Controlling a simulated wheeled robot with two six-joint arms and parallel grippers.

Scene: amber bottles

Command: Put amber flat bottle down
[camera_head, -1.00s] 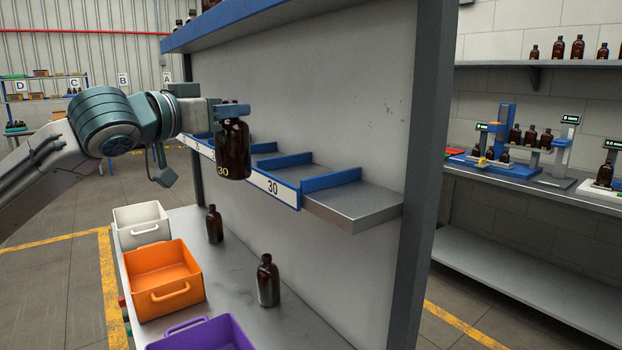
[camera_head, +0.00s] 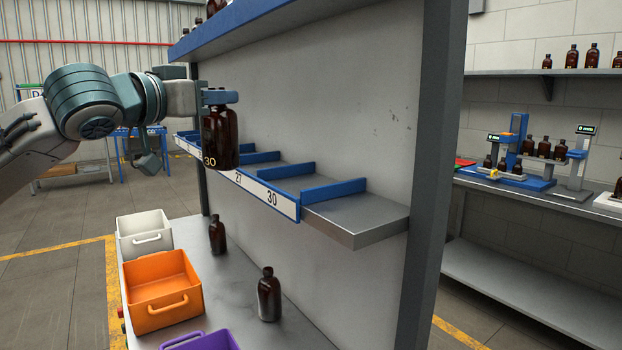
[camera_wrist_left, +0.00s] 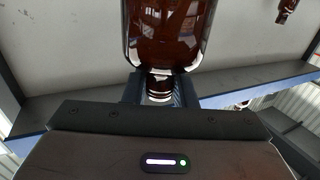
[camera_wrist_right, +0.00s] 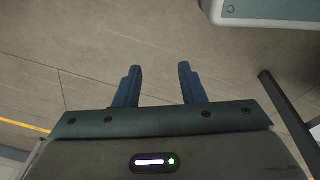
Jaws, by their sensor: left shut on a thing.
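The amber flat bottle (camera_head: 221,139), marked 30, hangs upright in my left gripper (camera_head: 220,97) in the head view. The gripper is shut on its neck. In the left wrist view the bottle body (camera_wrist_left: 165,35) fills the top centre, with its neck between the fingers (camera_wrist_left: 160,90). The bottle is in front of the grey shelf (camera_head: 355,215), near the compartments, and apart from the bench below. My right gripper (camera_wrist_right: 160,85) shows only in its wrist view; it is open and empty above the floor.
Below, two bottles (camera_head: 269,295) (camera_head: 217,235) stand on the bench beside white (camera_head: 144,235), orange (camera_head: 161,290) and purple bins (camera_head: 203,341). The shelf's right end is bare.

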